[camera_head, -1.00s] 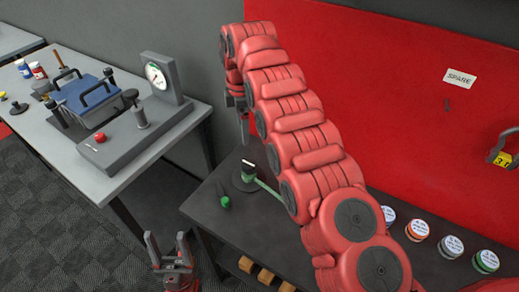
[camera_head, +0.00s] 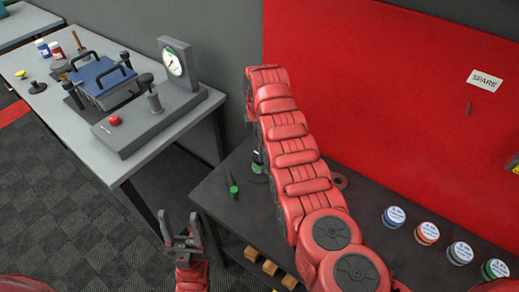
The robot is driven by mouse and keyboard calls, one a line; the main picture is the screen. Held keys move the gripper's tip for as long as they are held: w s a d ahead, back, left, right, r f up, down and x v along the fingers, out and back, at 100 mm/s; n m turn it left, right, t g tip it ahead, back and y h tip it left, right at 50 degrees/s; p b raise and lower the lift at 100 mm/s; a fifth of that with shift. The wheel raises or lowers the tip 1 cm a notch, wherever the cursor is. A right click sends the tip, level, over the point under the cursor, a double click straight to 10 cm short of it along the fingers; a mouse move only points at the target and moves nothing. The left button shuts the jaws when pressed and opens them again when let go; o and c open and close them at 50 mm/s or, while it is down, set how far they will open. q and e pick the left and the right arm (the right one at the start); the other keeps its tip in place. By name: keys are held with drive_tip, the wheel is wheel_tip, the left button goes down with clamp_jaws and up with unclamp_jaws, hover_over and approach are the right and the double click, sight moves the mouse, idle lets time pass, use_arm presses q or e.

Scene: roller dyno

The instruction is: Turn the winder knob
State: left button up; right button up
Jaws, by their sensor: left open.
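A small green knob or handle (camera_head: 234,190) with a thin dark stem shows on the dark bench, at its left part. Just right of it stands a small round dark device (camera_head: 256,175), partly hidden behind my right arm; I cannot tell for sure which part is the winder knob. My left gripper (camera_head: 180,219) is open and empty, its fingers pointing up, in front of the bench's left edge and apart from the green knob. My right arm reaches up across the bench from the lower right; its gripper is hidden behind the arm.
The dark bench (camera_head: 215,203) also holds several labelled tins (camera_head: 394,217) at right. Wooden blocks (camera_head: 270,267) sit below its front edge. A red panel (camera_head: 400,100) stands behind. A grey table (camera_head: 135,175) at left carries a gauge stand (camera_head: 178,62) and a blue-topped box (camera_head: 97,77).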

drive_tip(key=shift+f, duration=2.1)
drive_tip(key=c, duration=1.4)
drive_tip(key=shift+m, duration=0.3)
